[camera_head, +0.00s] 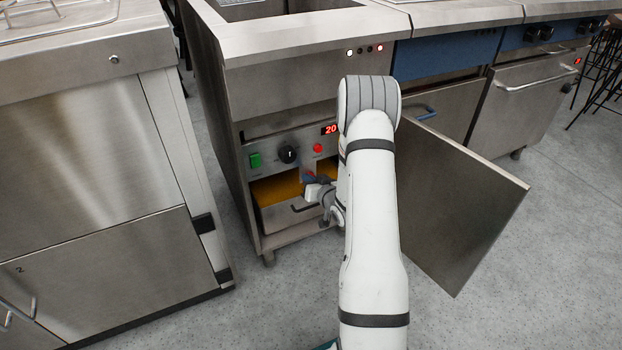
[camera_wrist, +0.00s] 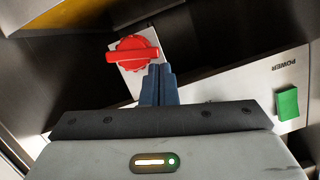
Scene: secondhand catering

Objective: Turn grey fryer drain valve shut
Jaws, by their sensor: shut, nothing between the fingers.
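The grey fryer (camera_head: 290,95) stands in the middle of the head view with its lower door (camera_head: 465,205) swung open to the right. In the wrist view a round red handle (camera_wrist: 133,56) with a bar across it sits on a small pale square plate; the bar lies nearly level in that picture. I see no other valve-like part. In the head view it does not show. My gripper (camera_head: 308,179) is inside the open front, below the control panel. Its blue fingers (camera_wrist: 158,68) are shut and empty, tips just beside the handle's lower right; contact cannot be told.
The panel has a green switch (camera_head: 255,160), a black knob (camera_head: 288,155) and a red lamp (camera_head: 318,148). A yellow-orange surface (camera_head: 275,188) shows above a steel pan (camera_head: 290,215) in the bay. A steel cabinet (camera_head: 90,180) stands close on the left.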

